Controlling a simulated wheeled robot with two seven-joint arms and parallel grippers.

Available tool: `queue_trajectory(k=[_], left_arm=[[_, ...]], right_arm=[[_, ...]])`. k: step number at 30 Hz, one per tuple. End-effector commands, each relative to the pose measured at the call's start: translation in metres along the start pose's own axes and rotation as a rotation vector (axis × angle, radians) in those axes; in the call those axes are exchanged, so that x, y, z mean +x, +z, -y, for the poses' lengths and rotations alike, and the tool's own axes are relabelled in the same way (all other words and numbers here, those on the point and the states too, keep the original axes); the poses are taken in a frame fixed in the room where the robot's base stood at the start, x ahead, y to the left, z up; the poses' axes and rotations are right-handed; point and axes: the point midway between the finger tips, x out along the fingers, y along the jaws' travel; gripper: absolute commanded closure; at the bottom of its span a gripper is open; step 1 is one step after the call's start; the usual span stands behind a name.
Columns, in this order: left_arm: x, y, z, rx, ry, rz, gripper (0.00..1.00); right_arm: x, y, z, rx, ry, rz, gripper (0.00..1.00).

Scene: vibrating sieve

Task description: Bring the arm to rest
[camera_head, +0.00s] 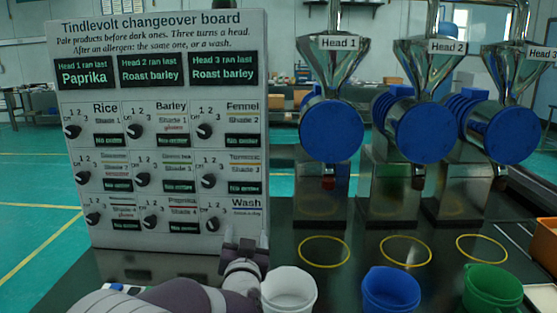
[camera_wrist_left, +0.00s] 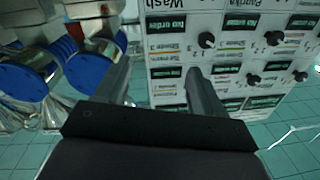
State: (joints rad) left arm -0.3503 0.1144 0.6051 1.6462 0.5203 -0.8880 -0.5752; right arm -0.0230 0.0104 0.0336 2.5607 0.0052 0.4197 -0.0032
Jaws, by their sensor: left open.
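The white changeover board (camera_head: 165,208) stands upright on the left in the head view, with rows of black knobs and dark label strips. The wash knob (camera_head: 212,224) is at its lower right. My left gripper (camera_head: 243,240) is at the board's lower right corner, to the right of the wash knob and apart from it. In the left wrist view the board (camera_wrist_left: 228,70) appears upside down, and my left gripper (camera_wrist_left: 152,75) shows two spread fingers with nothing between them. My right gripper is in neither view.
Three sieve heads with blue round covers (camera_head: 331,130) stand at the back right, above yellow rings (camera_head: 324,251) on the dark table. A white cup (camera_head: 289,290), a blue cup (camera_head: 391,290) and a green cup (camera_head: 492,288) stand along the front, the white one close to my left arm.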

Motion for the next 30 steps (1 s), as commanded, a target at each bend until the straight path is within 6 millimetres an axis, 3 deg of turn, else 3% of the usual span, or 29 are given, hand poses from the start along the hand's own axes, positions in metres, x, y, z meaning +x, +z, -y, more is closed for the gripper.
queue_trajectory(k=[8,14,20,24,30], left_arm=[[-0.028,0.054,0.006,-0.034,0.143,0.276,0.32],[-0.077,0.107,0.018,-0.068,0.23,0.565,0.32],[-0.152,0.157,0.037,-0.101,0.27,0.894,0.32],[-0.216,0.185,0.054,-0.12,0.265,1.137,0.32],[-0.314,0.208,0.082,-0.133,0.213,1.472,0.32]], right_arm=[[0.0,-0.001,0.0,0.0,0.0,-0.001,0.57],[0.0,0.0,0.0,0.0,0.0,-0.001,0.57],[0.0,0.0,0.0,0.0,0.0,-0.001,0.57],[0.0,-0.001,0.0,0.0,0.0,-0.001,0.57],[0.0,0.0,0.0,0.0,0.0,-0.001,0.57]])
